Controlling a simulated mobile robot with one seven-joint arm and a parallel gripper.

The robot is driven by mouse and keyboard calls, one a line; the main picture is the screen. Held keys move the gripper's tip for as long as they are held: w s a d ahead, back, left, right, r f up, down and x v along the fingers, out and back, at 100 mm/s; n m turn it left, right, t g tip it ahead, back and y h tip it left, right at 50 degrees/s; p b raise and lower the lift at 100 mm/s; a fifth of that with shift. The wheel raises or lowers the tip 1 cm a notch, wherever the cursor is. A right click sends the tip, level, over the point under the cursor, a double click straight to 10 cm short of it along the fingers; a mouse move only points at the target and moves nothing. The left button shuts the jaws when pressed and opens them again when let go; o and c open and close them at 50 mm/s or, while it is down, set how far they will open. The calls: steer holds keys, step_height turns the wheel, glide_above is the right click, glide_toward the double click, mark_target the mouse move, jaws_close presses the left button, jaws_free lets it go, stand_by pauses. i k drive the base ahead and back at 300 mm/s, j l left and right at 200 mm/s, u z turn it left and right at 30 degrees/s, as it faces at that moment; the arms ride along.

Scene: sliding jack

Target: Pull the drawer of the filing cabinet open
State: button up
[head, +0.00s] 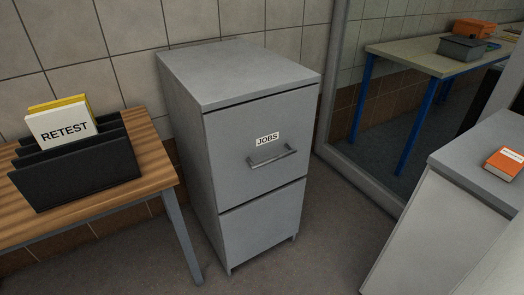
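The grey filing cabinet (185,115) stands upright near the tiled wall in the middle of the head view. Its upper drawer (240,130) is flush with the cabinet front and looks shut. That drawer carries a white label (267,140) reading JOBS and a metal bar handle (272,158) below the label. The lower front panel (262,222) is also flush and shows no handle. My gripper is not in the head view, and nothing touches the handle.
A wooden table (150,158) with a black file holder (80,172) and a RETEST card (62,128) stands left. A grey-topped counter (455,160) with an orange box (505,164) stands right. Floor (320,245) before the cabinet is clear. A blue-legged table (410,58) shows behind a frame.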

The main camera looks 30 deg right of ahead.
mark_target(257, 146)
steer(key=i+z, duration=0.1)
steer(key=z, duration=0.65)
steer(key=i+j+z, duration=0.25)
steer(key=z, duration=0.2)
steer(key=i+j, duration=0.2)
